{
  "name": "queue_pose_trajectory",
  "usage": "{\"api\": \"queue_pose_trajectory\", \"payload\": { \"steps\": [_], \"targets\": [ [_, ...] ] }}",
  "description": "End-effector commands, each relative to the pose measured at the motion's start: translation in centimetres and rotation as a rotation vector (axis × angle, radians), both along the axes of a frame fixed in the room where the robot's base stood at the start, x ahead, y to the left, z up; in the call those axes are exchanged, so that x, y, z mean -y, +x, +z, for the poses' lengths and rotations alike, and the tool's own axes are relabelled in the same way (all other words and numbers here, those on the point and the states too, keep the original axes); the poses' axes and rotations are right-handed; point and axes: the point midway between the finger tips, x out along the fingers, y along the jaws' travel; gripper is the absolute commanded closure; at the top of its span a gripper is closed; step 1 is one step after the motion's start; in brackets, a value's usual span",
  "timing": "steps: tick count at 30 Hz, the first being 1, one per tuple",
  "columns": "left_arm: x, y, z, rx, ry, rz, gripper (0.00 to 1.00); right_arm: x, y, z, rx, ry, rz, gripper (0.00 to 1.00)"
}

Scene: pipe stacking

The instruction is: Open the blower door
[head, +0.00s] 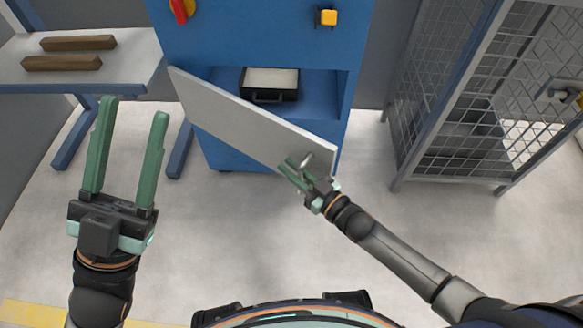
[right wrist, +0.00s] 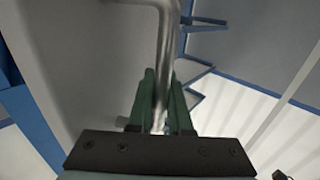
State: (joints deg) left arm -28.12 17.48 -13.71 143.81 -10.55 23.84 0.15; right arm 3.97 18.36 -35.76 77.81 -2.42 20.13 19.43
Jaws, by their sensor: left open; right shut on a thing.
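The blower door (head: 245,122) is a light grey panel on the blue blower cabinet (head: 257,52). It stands partly open, swung out at an angle from its left edge, and the compartment behind it shows. My right gripper (head: 295,172) is shut on the metal door handle (head: 307,160) near the door's right end. In the right wrist view the bent handle (right wrist: 167,50) runs down between the green fingers (right wrist: 160,105), with the door's grey face (right wrist: 90,60) behind. My left gripper (head: 131,130) is open and empty, left of the door and apart from it.
A dark tray (head: 269,85) sits in the open compartment. A red switch (head: 181,10) and a yellow button (head: 327,17) are on the cabinet front. A table (head: 80,75) with two brown bars stands at left. A mesh cage (head: 480,90) stands at right. The floor (head: 235,225) before the door is clear.

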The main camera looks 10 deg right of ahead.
Motion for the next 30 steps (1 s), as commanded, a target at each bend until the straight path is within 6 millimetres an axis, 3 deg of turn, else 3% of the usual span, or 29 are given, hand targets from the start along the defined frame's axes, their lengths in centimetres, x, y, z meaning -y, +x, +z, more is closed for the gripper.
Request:
{"api": "queue_pose_trajectory", "payload": {
  "steps": [8, 9, 16, 25, 30],
  "targets": [
    [0.0, 0.0, 0.0, 0.000, 0.000, 0.000, 0.50, 0.1, 0.0, -0.1, -0.002, -0.001, -0.001, 1.00],
    [0.0, 0.0, 0.0, 0.000, 0.000, 0.000, 0.50, 0.1, 0.0, -0.1, -0.002, -0.001, -0.001, 0.80],
    [0.0, 0.0, 0.0, 0.000, -0.001, 0.001, 0.50, 0.0, 0.0, 0.0, -0.001, -0.001, 0.000, 0.54],
    [0.0, 0.0, 0.2, 0.001, -0.001, 0.000, 0.50, 0.2, -0.2, 0.0, -0.001, 0.000, 0.000, 0.53],
    [0.0, 0.0, 1.1, 0.006, 0.004, 0.005, 0.50, 1.5, -1.9, 0.1, -0.005, -0.002, -0.001, 0.53]
  ]
}}
